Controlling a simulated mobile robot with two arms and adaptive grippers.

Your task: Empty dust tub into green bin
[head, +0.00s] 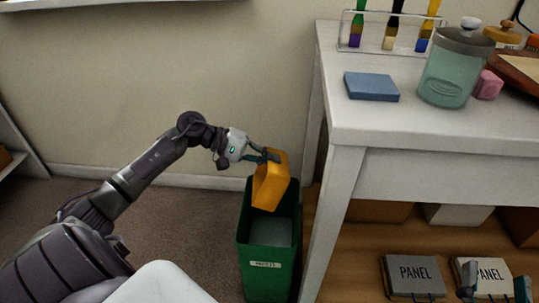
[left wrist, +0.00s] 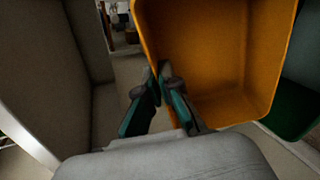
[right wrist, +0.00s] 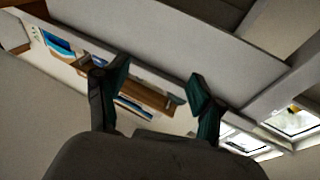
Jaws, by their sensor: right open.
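The dust tub (head: 271,182) is a yellow-orange open box, steeply tilted over the mouth of the green bin (head: 265,283). My left gripper (head: 266,157) is shut on the tub's rim. In the left wrist view, the tub (left wrist: 222,55) shows its bare orange inside, with no dust seen there. The fingers (left wrist: 163,76) pinch one wall, and the green bin (left wrist: 296,108) shows at the right. A greyish surface shows inside the bin in the head view; I cannot tell what it is. My right gripper (head: 494,287) is open and empty; its fingers also show in the right wrist view (right wrist: 160,85).
A white table (head: 400,128) stands right of the bin, its leg close beside it. On it are a blue block (head: 371,87), a glass jar (head: 448,75) and a brush rack (head: 388,40). Floor left of the bin is clear.

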